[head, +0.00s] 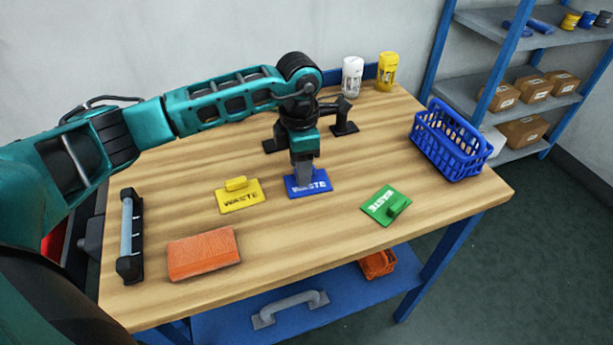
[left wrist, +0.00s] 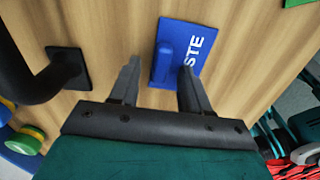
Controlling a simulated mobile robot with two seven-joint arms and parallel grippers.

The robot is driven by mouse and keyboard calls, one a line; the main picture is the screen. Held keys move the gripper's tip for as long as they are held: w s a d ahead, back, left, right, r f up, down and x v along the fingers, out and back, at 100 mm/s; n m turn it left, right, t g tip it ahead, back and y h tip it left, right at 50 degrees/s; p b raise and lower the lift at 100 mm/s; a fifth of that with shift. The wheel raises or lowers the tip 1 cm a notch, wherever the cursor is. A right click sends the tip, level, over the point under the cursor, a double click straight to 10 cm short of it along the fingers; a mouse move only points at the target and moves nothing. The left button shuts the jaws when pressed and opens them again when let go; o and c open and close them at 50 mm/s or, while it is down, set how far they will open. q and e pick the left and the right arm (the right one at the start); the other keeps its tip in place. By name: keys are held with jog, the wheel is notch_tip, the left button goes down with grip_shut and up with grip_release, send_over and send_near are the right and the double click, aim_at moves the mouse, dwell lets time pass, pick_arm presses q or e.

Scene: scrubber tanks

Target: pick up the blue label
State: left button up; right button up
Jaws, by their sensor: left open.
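The blue label (head: 310,187) lies flat on the wooden table, with white lettering on it. My left gripper (head: 302,172) points down just above it and hides part of it in the head view. In the left wrist view the blue label (left wrist: 194,48) lies beyond the fingertips, with its raised blue handle (left wrist: 165,60) between the lines of the two fingers. The left gripper (left wrist: 160,75) is open, with nothing between its fingers. My right gripper does not show.
A yellow label (head: 240,198) lies left of the blue one and a green label (head: 385,206) lies right. A black bracket (head: 344,122) stands behind. An orange block (head: 204,254) lies near the front edge, and a blue basket (head: 450,142) stands at the right.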

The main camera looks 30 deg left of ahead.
pick_arm(q)
grip_shut()
dwell(0.3)
jog(key=shift+r, duration=0.15)
